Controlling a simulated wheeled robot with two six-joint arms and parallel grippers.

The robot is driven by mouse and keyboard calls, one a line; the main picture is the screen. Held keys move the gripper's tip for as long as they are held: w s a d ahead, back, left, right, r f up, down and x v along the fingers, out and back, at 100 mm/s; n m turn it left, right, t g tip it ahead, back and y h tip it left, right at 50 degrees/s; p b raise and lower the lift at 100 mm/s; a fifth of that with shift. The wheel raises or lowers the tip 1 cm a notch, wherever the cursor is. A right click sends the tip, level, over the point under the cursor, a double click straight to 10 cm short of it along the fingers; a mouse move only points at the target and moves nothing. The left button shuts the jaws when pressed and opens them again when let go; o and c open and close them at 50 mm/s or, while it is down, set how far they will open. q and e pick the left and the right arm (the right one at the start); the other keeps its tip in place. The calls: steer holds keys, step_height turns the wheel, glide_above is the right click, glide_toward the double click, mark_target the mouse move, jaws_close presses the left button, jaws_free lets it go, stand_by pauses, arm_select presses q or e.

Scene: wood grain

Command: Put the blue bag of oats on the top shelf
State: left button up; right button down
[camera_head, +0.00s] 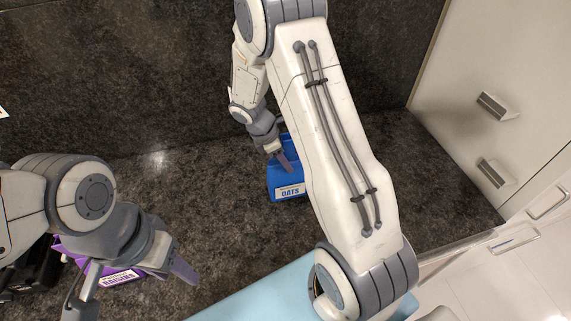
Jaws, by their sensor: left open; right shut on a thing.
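The blue bag of oats (284,187) stands on the dark stone counter (215,215) near the middle of the head view, its white "OATS" label facing me. My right gripper (283,160) is shut on the bag at its upper part; my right arm hides the bag's right side. I cannot tell whether the bag still touches the counter. My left gripper (180,262) is open and empty at the lower left, above the counter and in front of a purple bag of raisins (115,279). The top shelf is not in view.
A dark wall (170,70) stands behind the counter. White cabinets with grey handles (497,106) are at the right. A dark object (35,268) sits at the far left beside the raisins. A light blue surface (265,293) is at the front. The counter's middle left is clear.

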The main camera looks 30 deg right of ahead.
mark_target(288, 175)
steer(key=shift+f, duration=1.25)
steer(key=c, duration=0.5)
jaws_free()
